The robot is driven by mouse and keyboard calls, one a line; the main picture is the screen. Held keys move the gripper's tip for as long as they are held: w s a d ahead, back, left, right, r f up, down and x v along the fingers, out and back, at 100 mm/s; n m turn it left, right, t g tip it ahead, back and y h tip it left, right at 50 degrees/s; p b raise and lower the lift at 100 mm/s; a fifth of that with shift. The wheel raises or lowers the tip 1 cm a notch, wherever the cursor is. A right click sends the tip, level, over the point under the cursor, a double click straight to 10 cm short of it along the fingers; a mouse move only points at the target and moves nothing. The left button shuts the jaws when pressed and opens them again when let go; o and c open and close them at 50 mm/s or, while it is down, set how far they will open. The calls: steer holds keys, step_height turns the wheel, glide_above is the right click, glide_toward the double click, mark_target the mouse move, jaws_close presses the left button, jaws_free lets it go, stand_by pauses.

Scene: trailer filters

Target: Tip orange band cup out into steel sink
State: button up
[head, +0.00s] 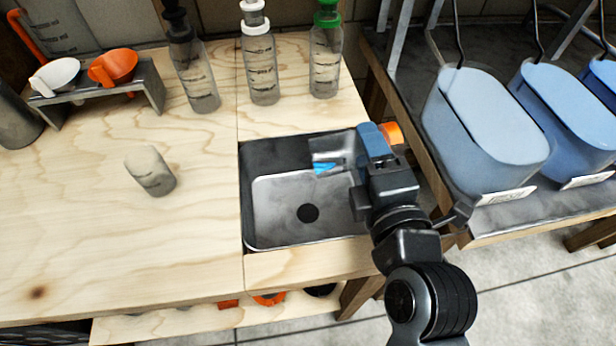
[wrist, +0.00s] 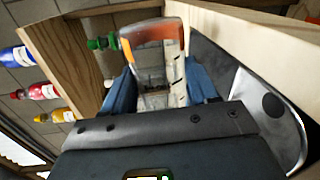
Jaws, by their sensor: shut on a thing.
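The orange band cup (head: 391,132) is a clear, marked cup. It is tipped well over, close to lying on its side, above the right part of the steel sink (head: 310,232). Its orange band also shows in the wrist view (wrist: 150,32). My gripper (head: 345,152) is shut on the cup, with one blue finger on each side. In the wrist view the fingers (wrist: 160,88) flank the clear wall. The sink's drain hole (head: 308,213) is uncovered, with no liquid visible around it. I cannot tell what the cup contains.
A cloudy cup (head: 150,172) stands on the wooden counter left of the sink. Several bottles (head: 262,65) stand behind it. A steel rack (head: 152,82) holds white and orange scoops. Blue-grey lidded bins (head: 485,125) fill the shelf at right. The left front counter is clear.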

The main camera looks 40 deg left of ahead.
mark_target(346, 153)
steer(key=shift+s+a+r+n+t+b, duration=0.2)
steer(key=shift+s+r+n+b, duration=0.15)
steer(key=shift+n, duration=0.25)
steer(key=shift+s+a+r+n+t+b, duration=0.15)
steer(key=shift+r+n+b, duration=0.15)
steer(key=shift+r+n, duration=0.25)
steer(key=shift+s+a+r+n+t+b, duration=0.2)
steer(key=shift+r+n+b, duration=0.1)
steer(key=shift+n, duration=0.35)
stand_by(1.4)
steer(key=shift+s+a+r+n+t+b, duration=0.2)
steer(key=shift+s+a+r+n, duration=0.15)
steer(key=shift+n, duration=0.4)
steer(key=shift+s+a+r+n+t+b, duration=0.15)
steer(key=shift+s+a+r+n, duration=0.2)
steer(key=shift+n, duration=0.4)
stand_by(2.0)
